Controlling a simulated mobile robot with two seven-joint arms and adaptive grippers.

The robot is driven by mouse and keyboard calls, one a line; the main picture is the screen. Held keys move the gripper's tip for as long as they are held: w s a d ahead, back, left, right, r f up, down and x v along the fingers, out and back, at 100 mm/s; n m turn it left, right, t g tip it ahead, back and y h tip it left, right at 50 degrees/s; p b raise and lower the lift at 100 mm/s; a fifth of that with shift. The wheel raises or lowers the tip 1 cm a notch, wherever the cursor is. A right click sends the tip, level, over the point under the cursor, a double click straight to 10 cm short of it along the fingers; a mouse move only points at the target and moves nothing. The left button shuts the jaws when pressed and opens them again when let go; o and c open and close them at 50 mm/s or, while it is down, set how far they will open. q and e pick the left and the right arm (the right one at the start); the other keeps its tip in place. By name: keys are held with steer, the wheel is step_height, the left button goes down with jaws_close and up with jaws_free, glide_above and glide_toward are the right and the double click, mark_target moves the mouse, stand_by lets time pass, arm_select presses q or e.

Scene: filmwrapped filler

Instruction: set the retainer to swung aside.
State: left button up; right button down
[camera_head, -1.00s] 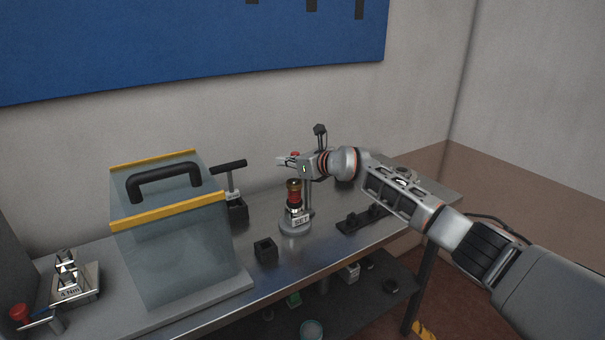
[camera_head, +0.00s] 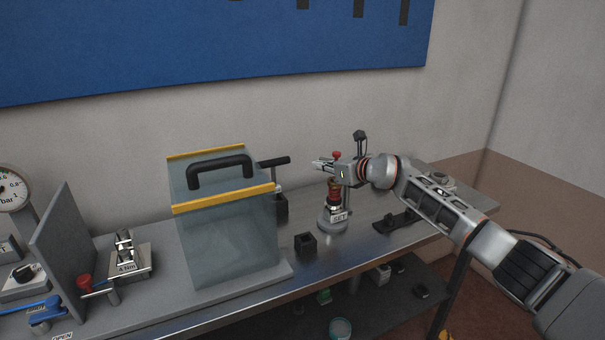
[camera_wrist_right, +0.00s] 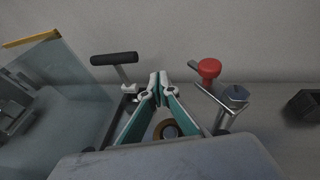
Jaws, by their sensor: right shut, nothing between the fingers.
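A stand (camera_head: 332,219) with a SET label is on the bench, with a red-and-gold cylindrical part (camera_head: 334,192) upright on it. A red knob (camera_head: 337,155) shows above the stand. In the right wrist view the red knob (camera_wrist_right: 209,69) is on a metal bar beside a post, right of the fingers. This looks like the retainer; its exact position over the part is hard to tell. My right gripper (camera_head: 318,165) is shut and empty, above the stand and near the knob. It also shows in the wrist view (camera_wrist_right: 160,79), apart from the knob. My left gripper is not in view.
A clear guard box (camera_head: 225,240) with a black handle stands left of the stand. A black T-handle (camera_head: 273,162) rises behind it. A small black open block (camera_head: 305,245) and a dark holder (camera_head: 396,223) flank the stand. Another red-knobbed lever (camera_head: 84,282) is at left.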

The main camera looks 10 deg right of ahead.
steer(key=s+a+r, duration=0.3)
steer(key=s+a, duration=0.2)
steer(key=s, duration=0.3)
steer(key=shift+p, duration=0.35)
